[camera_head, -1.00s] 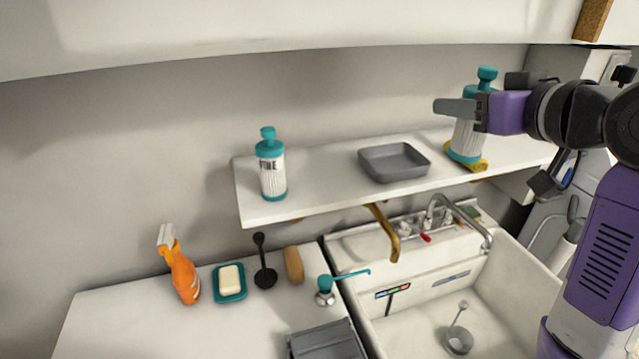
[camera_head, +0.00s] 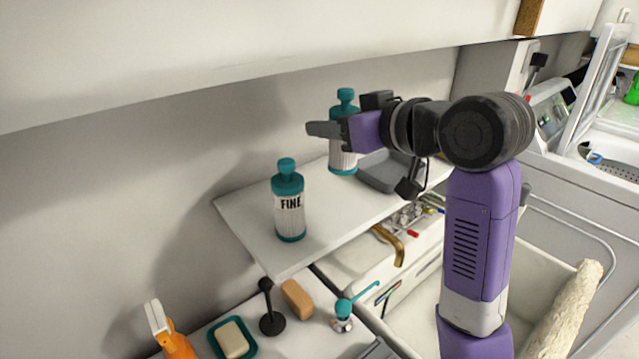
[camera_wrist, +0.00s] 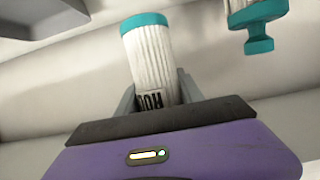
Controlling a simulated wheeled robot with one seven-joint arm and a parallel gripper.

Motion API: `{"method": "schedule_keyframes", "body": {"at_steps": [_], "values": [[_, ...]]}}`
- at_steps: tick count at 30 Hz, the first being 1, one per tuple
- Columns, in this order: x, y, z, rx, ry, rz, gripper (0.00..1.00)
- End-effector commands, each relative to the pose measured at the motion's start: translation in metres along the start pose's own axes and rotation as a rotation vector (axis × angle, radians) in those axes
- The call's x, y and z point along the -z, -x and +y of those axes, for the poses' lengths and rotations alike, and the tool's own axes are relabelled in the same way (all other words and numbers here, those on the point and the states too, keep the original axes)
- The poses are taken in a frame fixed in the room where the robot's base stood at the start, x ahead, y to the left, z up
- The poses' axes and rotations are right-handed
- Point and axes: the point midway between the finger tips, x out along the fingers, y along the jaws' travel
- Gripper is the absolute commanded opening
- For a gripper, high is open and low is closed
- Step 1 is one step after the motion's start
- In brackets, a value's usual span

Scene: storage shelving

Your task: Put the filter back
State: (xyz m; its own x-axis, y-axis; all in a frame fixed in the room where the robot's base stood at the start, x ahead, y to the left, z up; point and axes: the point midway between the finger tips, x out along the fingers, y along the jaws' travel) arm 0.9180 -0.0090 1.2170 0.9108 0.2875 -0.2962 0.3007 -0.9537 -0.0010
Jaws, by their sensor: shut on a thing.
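My gripper (camera_head: 322,130) is shut on a white ribbed filter (camera_head: 343,162) with teal ends and a teal knob on top. It holds the filter upright over the shelf (camera_head: 262,245), beside the grey tray; I cannot tell whether its base touches the shelf. In the wrist view, which is upside down, the filter (camera_wrist: 158,58) sits between the two fingers, its label partly hidden. A second filter (camera_head: 289,212), marked FINE, stands on the shelf to the left and nearer; its teal knob shows in the wrist view (camera_wrist: 258,45).
A grey tray (camera_head: 380,174) sits on the shelf right of the held filter, partly behind my arm. Below are a sink, an orange spray bottle (camera_head: 172,338), a soap dish (camera_head: 216,350) and a brush (camera_head: 297,299). An overhead cabinet (camera_head: 250,60) hangs above. The front-left shelf is bare.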

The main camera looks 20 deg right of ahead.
Motion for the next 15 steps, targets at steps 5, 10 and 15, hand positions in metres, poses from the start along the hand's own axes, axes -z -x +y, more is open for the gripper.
{"method": "schedule_keyframes", "body": {"at_steps": [5,10,15], "values": [[-0.031,-0.009,0.0,0.0,-0.001,-0.002,0.0],[-0.041,-0.013,0.0,0.0,0.001,0.0,0.0],[-0.061,-0.018,-0.001,0.001,0.0,-0.002,0.0]]}}
